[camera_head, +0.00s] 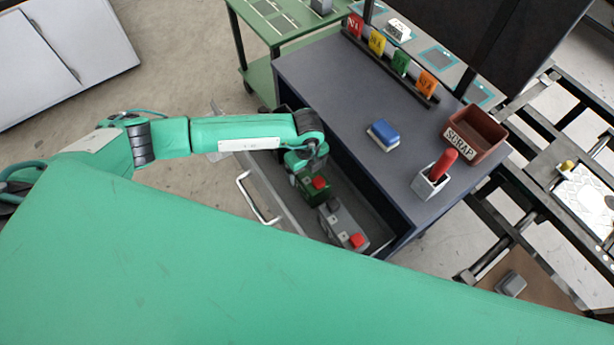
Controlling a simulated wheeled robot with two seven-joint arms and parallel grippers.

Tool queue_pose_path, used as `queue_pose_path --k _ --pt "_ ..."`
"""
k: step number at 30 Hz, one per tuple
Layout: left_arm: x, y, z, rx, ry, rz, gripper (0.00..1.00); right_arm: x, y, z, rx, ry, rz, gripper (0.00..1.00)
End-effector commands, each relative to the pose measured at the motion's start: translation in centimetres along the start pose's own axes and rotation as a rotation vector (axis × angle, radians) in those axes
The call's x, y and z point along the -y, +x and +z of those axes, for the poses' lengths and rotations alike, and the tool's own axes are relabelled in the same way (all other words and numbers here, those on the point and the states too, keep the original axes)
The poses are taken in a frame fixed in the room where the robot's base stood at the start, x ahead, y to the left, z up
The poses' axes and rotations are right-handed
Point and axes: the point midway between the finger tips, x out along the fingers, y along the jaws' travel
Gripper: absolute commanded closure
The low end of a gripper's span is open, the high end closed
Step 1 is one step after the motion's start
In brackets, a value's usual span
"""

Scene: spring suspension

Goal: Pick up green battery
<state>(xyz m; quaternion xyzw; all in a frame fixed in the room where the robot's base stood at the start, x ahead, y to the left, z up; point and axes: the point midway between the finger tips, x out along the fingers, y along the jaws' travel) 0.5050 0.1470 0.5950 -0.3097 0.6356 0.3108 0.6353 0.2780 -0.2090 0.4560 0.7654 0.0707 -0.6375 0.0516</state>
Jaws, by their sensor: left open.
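The green battery (313,189) with a red cap sits in the open drawer of the dark cabinet. A grey battery (343,225), also with red on it, lies just in front of it in the same drawer. My left gripper (306,168) is over the back end of the green battery, pointing down into the drawer. It is open, but its fingertips are small and partly hidden, so I cannot tell whether they touch the battery. My right gripper does not show.
The drawer (283,212) has a white handle (256,200). On the cabinet top (335,85) stand a blue block (383,134), a red SCRAP bin (477,133), a holder with a red-handled tool (433,179) and coloured tags (400,63). My green body covers the front.

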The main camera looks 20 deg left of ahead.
Motion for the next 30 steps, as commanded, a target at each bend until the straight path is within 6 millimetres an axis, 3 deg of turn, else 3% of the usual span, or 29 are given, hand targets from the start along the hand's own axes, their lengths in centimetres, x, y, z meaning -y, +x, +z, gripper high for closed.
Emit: queue_pose_path --k 5,13,26,30 --pt "0.0 2.2 -0.1 -0.001 0.0 -0.001 0.15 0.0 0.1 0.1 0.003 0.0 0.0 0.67" --pt "0.0 2.5 0.0 0.0 0.0 -0.001 0.15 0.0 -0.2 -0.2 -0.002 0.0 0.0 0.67" --pt "0.0 2.4 0.0 0.0 0.0 -0.001 0.98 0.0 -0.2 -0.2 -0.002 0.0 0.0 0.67" --pt "0.3 2.1 0.0 0.0 0.0 -0.008 1.0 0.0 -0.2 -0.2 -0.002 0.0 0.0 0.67"
